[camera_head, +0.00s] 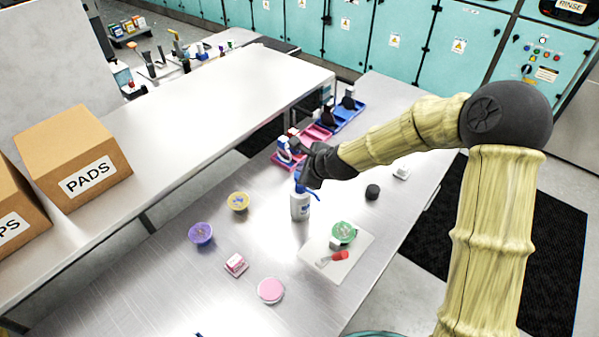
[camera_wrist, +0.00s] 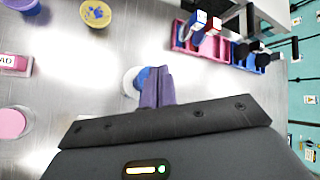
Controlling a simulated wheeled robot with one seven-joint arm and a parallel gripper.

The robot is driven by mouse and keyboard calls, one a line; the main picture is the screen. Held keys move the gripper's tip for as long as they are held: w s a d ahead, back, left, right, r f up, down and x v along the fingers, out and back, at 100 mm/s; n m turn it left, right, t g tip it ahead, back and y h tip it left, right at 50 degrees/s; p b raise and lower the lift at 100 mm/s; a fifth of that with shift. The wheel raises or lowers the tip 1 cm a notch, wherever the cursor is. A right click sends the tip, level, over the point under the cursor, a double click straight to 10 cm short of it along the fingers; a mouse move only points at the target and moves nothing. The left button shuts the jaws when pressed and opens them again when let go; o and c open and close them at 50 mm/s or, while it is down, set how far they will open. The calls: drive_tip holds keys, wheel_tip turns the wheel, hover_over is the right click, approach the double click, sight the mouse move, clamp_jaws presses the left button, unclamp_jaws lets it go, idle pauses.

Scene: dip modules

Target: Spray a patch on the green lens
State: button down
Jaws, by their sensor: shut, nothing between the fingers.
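A spray bottle (camera_head: 300,206), white with a blue head, stands upright on the steel table; its white and blue top shows beside my fingertips in the wrist view (camera_wrist: 132,80). The green lens (camera_head: 343,232), a round green-rimmed disc, lies on a white mat (camera_head: 318,262) to the right of the bottle. My gripper (camera_head: 309,178) is over the bottle's head, with its fingers (camera_wrist: 157,86) shut together and nothing between them. The fingers and palm hide part of the bottle; I cannot tell whether they touch it.
A red-handled tool (camera_head: 340,256) lies on the mat. Yellow (camera_head: 238,201), purple (camera_head: 201,234) and pink (camera_head: 271,290) discs and a pink-and-white block (camera_head: 236,264) lie to the left and front. A black item (camera_head: 372,192) is at right. Pink and blue trays (camera_head: 345,118) stand behind.

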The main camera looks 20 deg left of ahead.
drive_tip(key=shift+r, duration=0.1)
wheel_tip(320, 180, up, 6)
drive_tip(key=p, duration=0.4)
idle(0.4)
idle(0.6)
drive_tip(key=s+d+n+g+h+b, duration=0.1)
drive_tip(key=s+d+n, duration=0.4)
drive_tip(key=d, duration=0.6)
drive_tip(key=s+d+f+n+g+h+b, duration=0.1)
drive_tip(key=s+d+n+h, duration=0.2)
drive_tip(key=s+d+n, duration=0.3)
drive_tip(key=s+d+n+g+h+b, duration=0.1)
drive_tip(key=s+d+n, duration=0.5)
drive_tip(key=d, duration=0.9)
drive_tip(key=shift+s+d+f+h+b, duration=0.3)
drive_tip(key=shift+s+f+h+b, duration=0.15)
drive_tip(key=shift+s+h, duration=0.7)
